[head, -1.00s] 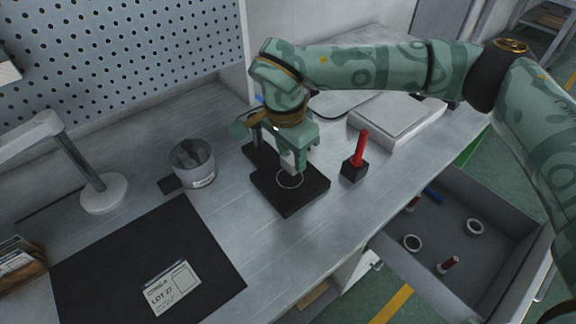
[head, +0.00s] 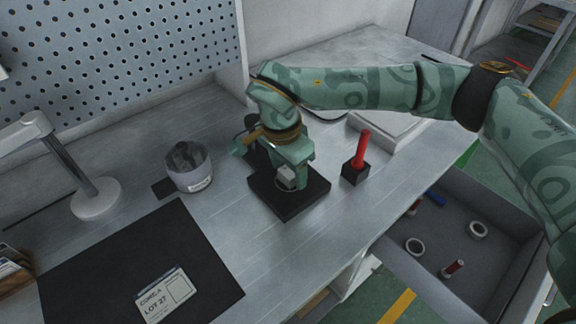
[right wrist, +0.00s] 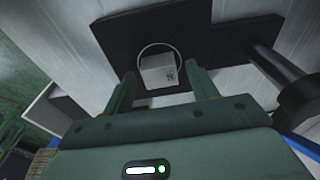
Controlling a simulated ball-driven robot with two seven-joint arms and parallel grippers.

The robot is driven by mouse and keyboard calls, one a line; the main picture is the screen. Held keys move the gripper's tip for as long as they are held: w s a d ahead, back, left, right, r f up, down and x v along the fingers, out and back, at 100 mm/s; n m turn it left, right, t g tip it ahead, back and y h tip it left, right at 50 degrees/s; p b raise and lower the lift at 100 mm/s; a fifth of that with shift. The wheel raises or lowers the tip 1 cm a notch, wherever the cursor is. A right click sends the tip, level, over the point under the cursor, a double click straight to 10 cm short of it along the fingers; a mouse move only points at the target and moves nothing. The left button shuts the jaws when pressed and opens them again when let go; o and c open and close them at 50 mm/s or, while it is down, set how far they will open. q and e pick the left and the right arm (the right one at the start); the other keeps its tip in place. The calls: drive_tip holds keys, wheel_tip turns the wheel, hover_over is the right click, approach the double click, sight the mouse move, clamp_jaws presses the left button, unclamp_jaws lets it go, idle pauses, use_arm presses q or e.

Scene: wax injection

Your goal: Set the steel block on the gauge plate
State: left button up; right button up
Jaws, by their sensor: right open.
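The steel block (head: 287,174) is a small pale grey cube. In the right wrist view the block (right wrist: 158,69) appears within the pale ring marked on the black gauge plate (head: 290,206), with a small dark mark on one face. It looks to rest on the plate (right wrist: 195,22). My right gripper (head: 286,168) is above the plate and close around the block. Its fingers (right wrist: 163,80) are spread, one to each side of the block, with gaps between. Part of the ring is hidden behind the block. My left gripper is not in view.
A dark post (head: 252,130) stands at the plate's back. A red-handled tool in a black block (head: 355,172) is to the right, a grey cup (head: 188,168) to the left. A black mat (head: 130,262) lies front left. An open drawer (head: 470,210) holds several parts.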

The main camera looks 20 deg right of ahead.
drive_tip(key=shift+r, duration=0.15)
use_arm(q)
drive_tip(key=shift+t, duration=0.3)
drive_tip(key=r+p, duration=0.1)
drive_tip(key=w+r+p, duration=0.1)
drive_tip(key=p, duration=0.1)
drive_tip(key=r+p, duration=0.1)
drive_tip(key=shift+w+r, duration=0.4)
use_arm(e)
wheel_tip(320, 180, up, 12)
drive_tip(key=a, duration=0.1)
drive_tip(key=shift+s+a, duration=0.15)
drive_tip(key=shift+s, duration=0.15)
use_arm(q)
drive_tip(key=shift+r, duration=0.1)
use_arm(e)
drive_tip(key=shift+r, duration=0.1)
